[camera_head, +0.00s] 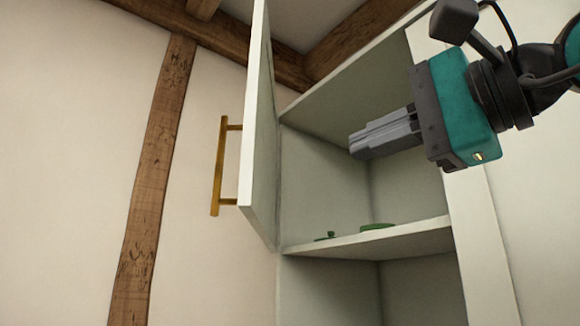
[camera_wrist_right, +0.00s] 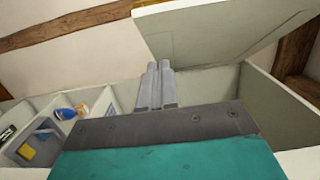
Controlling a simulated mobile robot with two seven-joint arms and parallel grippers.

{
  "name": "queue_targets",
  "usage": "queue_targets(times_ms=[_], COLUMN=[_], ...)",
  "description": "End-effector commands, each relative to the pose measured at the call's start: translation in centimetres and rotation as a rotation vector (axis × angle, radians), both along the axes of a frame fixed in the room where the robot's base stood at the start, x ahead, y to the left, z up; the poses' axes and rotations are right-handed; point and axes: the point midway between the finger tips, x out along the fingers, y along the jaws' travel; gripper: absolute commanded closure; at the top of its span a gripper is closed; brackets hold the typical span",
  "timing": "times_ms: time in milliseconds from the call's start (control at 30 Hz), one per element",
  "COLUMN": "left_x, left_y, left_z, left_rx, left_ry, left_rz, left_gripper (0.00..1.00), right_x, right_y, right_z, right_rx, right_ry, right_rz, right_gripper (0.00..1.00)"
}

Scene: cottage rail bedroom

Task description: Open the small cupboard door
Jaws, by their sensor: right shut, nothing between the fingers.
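The small cupboard door (camera_head: 258,130) stands wide open on the left side of the pale cupboard in the head view. Its brass bar handle (camera_head: 219,166) faces left, away from the cupboard's inside. My right gripper (camera_head: 356,147) is shut and empty, in front of the open upper compartment. It is to the right of the door and apart from the handle. In the right wrist view the shut fingers (camera_wrist_right: 157,75) point toward the cupboard, with the open door (camera_wrist_right: 220,32) beyond them. My left gripper is not in view.
Green items (camera_head: 376,226) lie on the cupboard shelf (camera_head: 400,241). The right wrist view shows other compartments at left with a blue and orange item (camera_wrist_right: 70,112) and a grey-blue container (camera_wrist_right: 38,142). A timber post (camera_head: 153,180) runs up the wall left of the door.

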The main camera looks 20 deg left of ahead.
Motion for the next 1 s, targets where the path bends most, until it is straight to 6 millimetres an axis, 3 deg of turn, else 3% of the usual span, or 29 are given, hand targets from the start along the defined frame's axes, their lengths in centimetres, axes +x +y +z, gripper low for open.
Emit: queue_targets(times_ms=[167, 567, 800, 1000], left_x=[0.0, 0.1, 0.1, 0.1], left_y=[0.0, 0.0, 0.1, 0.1], left_z=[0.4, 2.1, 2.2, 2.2], left_rx=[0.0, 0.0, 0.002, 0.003], left_ry=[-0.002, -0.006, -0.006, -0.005], left_rz=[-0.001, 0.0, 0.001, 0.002], left_gripper=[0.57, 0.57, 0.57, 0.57], right_x=[0.9, 5.1, 4.2, 4.1], right_y=[1.6, 8.8, 11.8, 12.4], right_z=[0.1, 0.2, 0.0, 0.0], right_rx=[-0.004, -0.003, -0.002, 0.0], right_ry=[-0.001, 0.002, -0.001, 0.0], right_rz=[0.0, 0.002, 0.003, 0.001], right_gripper=[1.0, 1.0, 1.0, 1.0])
